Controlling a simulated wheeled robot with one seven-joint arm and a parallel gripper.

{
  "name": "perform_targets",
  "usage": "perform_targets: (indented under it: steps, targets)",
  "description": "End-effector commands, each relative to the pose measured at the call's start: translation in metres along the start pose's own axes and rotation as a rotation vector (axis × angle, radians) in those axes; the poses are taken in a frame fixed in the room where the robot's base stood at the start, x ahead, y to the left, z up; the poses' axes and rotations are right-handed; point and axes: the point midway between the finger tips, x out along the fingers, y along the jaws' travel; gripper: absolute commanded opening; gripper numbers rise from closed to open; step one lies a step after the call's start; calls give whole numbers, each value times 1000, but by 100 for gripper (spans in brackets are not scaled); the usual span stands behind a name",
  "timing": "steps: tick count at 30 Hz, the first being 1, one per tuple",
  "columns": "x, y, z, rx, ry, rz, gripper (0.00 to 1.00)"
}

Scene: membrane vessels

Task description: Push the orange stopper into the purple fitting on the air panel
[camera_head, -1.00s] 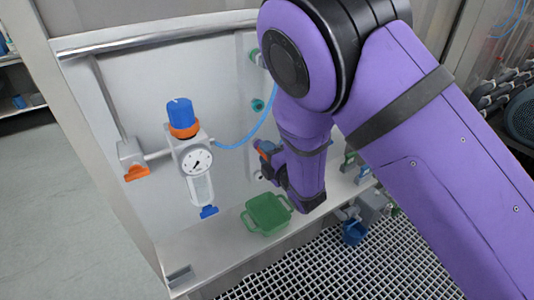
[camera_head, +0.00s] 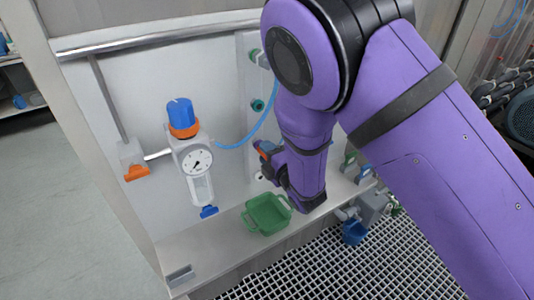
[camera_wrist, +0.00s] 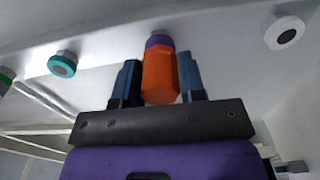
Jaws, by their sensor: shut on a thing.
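My gripper (camera_wrist: 160,72) is shut on the orange stopper (camera_wrist: 160,82), with one blue-grey finger on each side of it. The purple fitting (camera_wrist: 158,42) shows on the pale panel right at the stopper's far end, in line with it. The stopper hides part of the fitting, so I cannot tell whether they touch or how deep the stopper sits. In the head view my gripper (camera_head: 264,153) is by the panel behind my forearm.
A teal-ringed fitting (camera_wrist: 62,64) and a white fitting (camera_wrist: 284,33) stick out on either side. A green tray (camera_head: 268,213) sits on the ledge below my wrist. A regulator with a gauge (camera_head: 197,160) and a blue hose (camera_head: 245,137) are to the left.

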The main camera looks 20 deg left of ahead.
Motion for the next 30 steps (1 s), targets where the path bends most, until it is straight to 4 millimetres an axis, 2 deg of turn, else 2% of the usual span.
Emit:
perform_targets:
  steps: [24,25,28,29,30]
  targets:
    - [11,0,0,0,0,1,0]
    - [11,0,0,0,0,1,40]
    - [11,0,0,0,0,0,63]
    - [10,0,0,0,0,0,67]
    - [10,0,0,0,0,0,67]
